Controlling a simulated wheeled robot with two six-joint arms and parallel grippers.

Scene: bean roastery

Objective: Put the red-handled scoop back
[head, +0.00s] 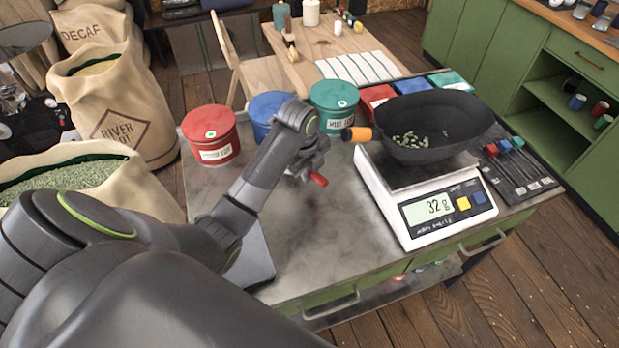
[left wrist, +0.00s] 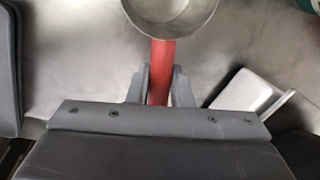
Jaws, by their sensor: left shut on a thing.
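My left gripper (head: 308,172) is above the grey table top, between the canisters and the white scale. It is shut on the red handle (head: 319,180) of the scoop. In the left wrist view the gripper (left wrist: 160,82) has both fingers against the red handle (left wrist: 161,62), and the round metal bowl (left wrist: 172,30) extends beyond it, cut by the top edge. In the head view the arm hides most of the scoop. A dark rack (head: 518,172) with red, blue and green tops and small labels lies right of the scale. My right gripper is not in view.
A white scale (head: 420,228) reading 32 bears a black pan (head: 440,115) with green beans and an orange handle. Red (head: 211,135), blue (head: 268,108) and green (head: 335,106) lidded canisters line the back. The table between canisters and front edge is mostly clear.

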